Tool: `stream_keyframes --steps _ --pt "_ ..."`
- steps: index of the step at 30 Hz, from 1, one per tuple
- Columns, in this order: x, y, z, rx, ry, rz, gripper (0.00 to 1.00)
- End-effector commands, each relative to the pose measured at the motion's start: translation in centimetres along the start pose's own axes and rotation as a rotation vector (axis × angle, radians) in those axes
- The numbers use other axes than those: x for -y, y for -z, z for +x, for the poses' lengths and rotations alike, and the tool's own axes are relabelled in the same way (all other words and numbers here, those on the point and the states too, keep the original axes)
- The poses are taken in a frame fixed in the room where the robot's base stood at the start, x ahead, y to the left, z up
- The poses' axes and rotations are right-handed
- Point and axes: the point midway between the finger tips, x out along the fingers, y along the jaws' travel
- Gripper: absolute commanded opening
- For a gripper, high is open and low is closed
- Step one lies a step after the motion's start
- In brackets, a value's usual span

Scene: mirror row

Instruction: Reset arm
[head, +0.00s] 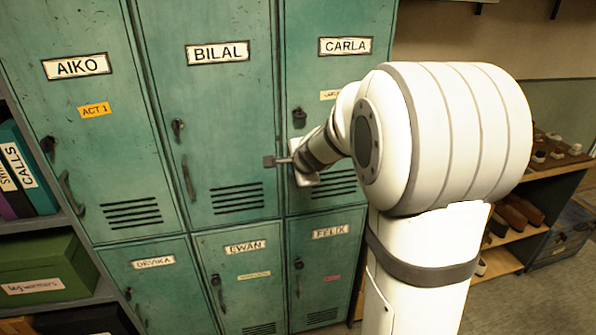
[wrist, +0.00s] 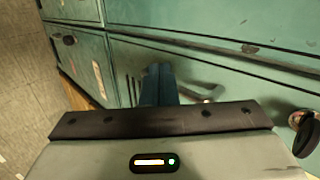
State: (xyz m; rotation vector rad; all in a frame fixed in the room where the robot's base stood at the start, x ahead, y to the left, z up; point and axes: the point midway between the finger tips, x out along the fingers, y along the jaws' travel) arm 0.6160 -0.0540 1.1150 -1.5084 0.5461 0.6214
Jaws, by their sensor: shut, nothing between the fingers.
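My arm reaches in from the right in the head view, in front of the lockers. My gripper (head: 269,161) is near the seam between the BILAL locker (head: 232,100) and the CARLA locker (head: 333,60). Its fingers are shut with nothing between them. In the wrist view the closed dark fingers (wrist: 158,85) point at the teal locker fronts. A metal pull handle (wrist: 205,90) shows just beyond them; I cannot tell whether they touch it. My forearm hides part of the CARLA locker.
Other closed lockers are AIKO (head: 78,67), DEVIKA (head: 153,262), EWAN (head: 245,247) and FELIX (head: 330,232). A shelf at left holds binders (head: 25,165) and a green box (head: 40,270). A shoe rack (head: 540,190) stands at right, behind my arm. Bare floor shows at lower right.

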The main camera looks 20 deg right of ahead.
Motion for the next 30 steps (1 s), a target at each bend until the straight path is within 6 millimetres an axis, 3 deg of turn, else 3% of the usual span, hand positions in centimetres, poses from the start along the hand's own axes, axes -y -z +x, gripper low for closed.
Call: stream_keyframes --steps 1,3,9,16,19,23,27,30 --pt "0.7 -0.1 -1.9 0.0 0.005 -0.002 0.0" --pt "0.7 -0.2 -3.6 0.0 0.004 -0.002 0.0" --pt "0.5 -0.6 -7.4 0.001 0.001 -0.002 0.0" --pt "0.2 -0.9 -9.4 0.004 -0.003 -0.008 0.0" --pt "-0.6 -1.9 -10.5 0.027 -0.022 -0.087 0.0" --pt "-3.8 -4.8 -13.8 0.108 -0.094 -0.39 0.0" --pt "-9.6 -7.3 -18.4 0.223 -0.213 -0.837 0.0" --pt "-13.7 -7.8 -21.3 0.293 -0.299 -1.114 0.0"
